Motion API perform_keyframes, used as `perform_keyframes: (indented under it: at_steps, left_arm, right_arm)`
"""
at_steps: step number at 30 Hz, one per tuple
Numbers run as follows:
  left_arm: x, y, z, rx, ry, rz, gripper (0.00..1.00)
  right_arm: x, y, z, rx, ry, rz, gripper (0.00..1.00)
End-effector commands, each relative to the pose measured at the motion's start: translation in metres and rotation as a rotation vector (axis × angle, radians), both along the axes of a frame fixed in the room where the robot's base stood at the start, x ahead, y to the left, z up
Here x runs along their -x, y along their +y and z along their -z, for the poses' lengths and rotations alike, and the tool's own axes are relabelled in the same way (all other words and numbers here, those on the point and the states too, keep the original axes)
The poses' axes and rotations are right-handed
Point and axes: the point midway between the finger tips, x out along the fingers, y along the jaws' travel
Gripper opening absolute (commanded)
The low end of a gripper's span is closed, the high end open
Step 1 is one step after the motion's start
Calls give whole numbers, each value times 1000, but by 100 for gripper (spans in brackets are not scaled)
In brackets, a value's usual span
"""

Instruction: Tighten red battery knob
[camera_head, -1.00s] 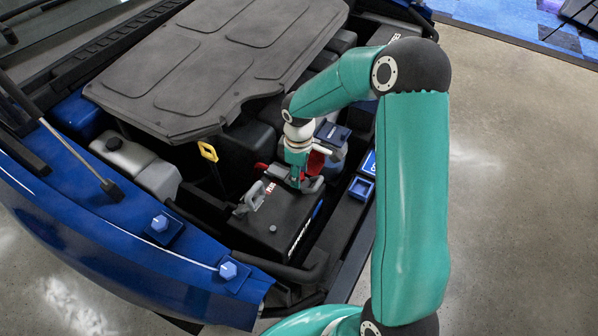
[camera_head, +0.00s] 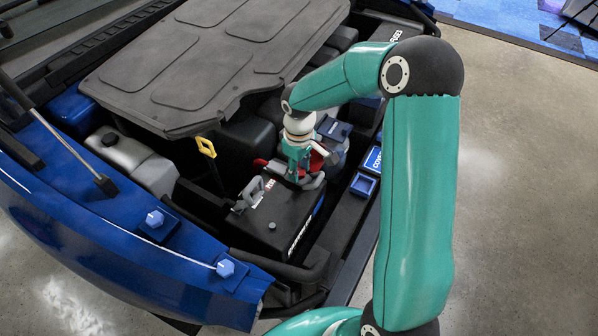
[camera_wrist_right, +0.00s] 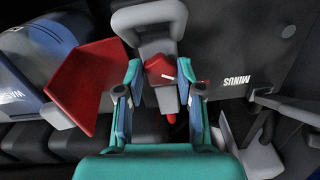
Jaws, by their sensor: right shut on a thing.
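The black battery (camera_head: 262,222) sits in the open engine bay. The red battery knob (camera_wrist_right: 158,70) shows in the right wrist view, at a grey terminal clamp (camera_wrist_right: 150,18) and between my right fingers. My right gripper (camera_wrist_right: 160,98) is shut on the knob, with one finger on each side. A red flap (camera_wrist_right: 88,82) stands beside the left finger. My left gripper is in neither view.
A grey clamp (camera_head: 249,194) with a handle stands at the battery's near left end. A yellow-handled dipstick (camera_head: 206,147) stands left of the battery. A large dark cover (camera_head: 215,65) lies behind. A blue open box (camera_head: 363,185) is to the right.

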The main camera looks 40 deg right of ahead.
Motion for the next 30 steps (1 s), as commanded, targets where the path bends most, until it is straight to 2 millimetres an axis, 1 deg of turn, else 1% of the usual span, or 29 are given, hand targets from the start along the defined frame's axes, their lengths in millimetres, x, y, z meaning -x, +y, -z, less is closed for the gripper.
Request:
perform_keyframes:
  at_steps: [1,12,24,30]
  left_arm:
    - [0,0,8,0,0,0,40]
    - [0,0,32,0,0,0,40]
    - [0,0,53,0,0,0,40]
    - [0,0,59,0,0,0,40]
  right_arm:
    - [-1,0,3,2,-3,43,2]
    - [-1,0,3,2,-3,394,2]
    - [0,0,2,1,-2,767,2]
    - [0,0,1,1,-3,915,2]
